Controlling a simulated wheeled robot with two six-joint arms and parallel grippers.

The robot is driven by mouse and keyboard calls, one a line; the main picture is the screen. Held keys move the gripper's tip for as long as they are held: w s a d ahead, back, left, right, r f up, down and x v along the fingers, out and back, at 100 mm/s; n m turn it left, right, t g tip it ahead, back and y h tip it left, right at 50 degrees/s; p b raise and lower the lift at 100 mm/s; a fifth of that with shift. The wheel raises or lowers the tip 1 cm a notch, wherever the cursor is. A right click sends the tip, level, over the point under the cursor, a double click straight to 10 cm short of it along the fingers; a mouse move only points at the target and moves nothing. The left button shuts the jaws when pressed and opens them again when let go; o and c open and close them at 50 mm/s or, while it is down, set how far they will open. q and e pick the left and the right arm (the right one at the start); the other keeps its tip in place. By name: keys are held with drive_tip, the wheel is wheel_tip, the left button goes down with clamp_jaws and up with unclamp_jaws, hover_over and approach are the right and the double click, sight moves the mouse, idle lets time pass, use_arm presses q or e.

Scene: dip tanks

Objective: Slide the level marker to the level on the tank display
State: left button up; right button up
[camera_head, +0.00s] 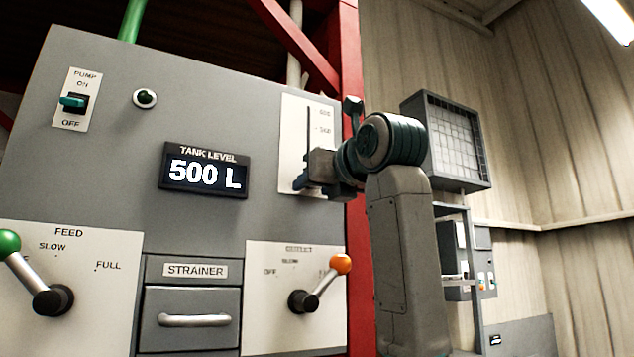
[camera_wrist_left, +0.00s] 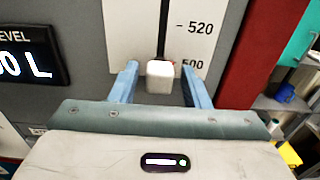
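The tank display (camera_head: 205,172) reads 500 L in the head view; part of it shows at the left of the left wrist view (camera_wrist_left: 28,58). The level marker (camera_wrist_left: 160,77) is a small pale block on a dark vertical slot, close to the 500 mark in the left wrist view. My left gripper (camera_wrist_left: 160,68) is open around it, one blue finger on each side with a gap. In the head view my left gripper (camera_head: 308,180) is at the lower part of the white scale plate (camera_head: 294,120) and hides the marker. My right gripper is not in view.
The grey panel also bears a pump switch (camera_head: 74,103), a green-knobbed feed lever (camera_head: 30,272), a strainer drawer (camera_head: 190,321) and an orange-knobbed lever (camera_head: 325,280) below my gripper. A red post (camera_head: 352,70) stands right of the panel.

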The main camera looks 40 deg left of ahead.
use_arm(q)
drive_tip(key=shift+r, duration=0.1)
drive_tip(key=shift+s+d+b, duration=0.25)
drive_tip(key=shift+d+b, duration=0.05)
drive_tip(key=shift+d, duration=0.2)
drive_tip(key=b+v, duration=0.3)
drive_tip(key=v, duration=0.6)
drive_tip(key=shift+d, duration=0.35)
drive_tip(key=shift+s, duration=0.15)
